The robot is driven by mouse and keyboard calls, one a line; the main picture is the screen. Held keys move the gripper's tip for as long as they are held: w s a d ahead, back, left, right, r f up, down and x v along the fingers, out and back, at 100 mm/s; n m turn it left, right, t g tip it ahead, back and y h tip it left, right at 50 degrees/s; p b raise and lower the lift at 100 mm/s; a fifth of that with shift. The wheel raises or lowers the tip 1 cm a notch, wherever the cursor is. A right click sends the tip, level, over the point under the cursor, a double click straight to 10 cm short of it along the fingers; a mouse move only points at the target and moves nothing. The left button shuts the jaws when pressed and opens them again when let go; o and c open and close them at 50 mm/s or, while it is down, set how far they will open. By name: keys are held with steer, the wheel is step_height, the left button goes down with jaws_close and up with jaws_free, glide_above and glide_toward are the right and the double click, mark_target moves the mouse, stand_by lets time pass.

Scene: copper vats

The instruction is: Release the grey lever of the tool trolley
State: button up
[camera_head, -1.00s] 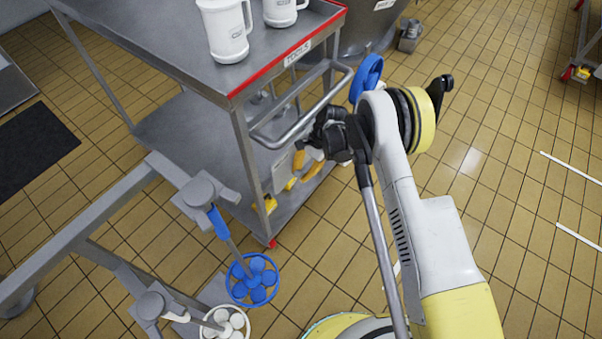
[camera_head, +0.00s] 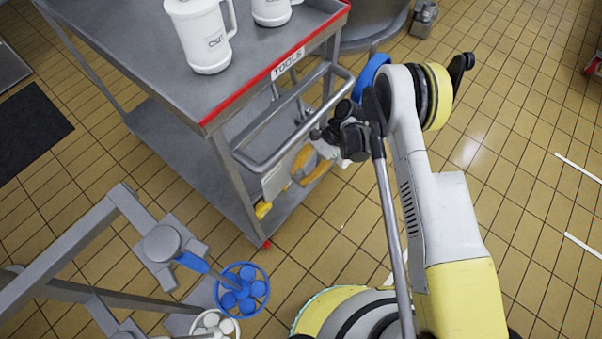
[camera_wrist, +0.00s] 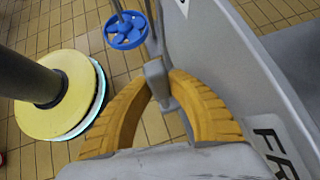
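The tool trolley (camera_head: 196,100) stands left of my arm, with a red front edge and a TOOLS label. My gripper (camera_wrist: 161,80) has two ribbed orange fingers, which bow around a grey lever (camera_wrist: 156,76). Their tips press in close on its two sides, and the lever fills the gap between them. In the head view my gripper (camera_head: 303,165) is low beside the trolley's end, below the handle rail (camera_head: 300,120), partly behind my wrist. The lever cannot be made out there.
White mugs (camera_head: 203,35) stand on the trolley top. A grey frame (camera_head: 75,235) with a blue wheel (camera_head: 242,290) and a white wheel (camera_head: 215,325) is at lower left. A copper vat (camera_head: 370,20) stands behind.

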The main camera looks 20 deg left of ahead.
steer(key=o, duration=0.3)
steer(key=shift+o, duration=0.2)
steer(key=v, duration=0.7)
steer(key=shift+r, duration=0.2)
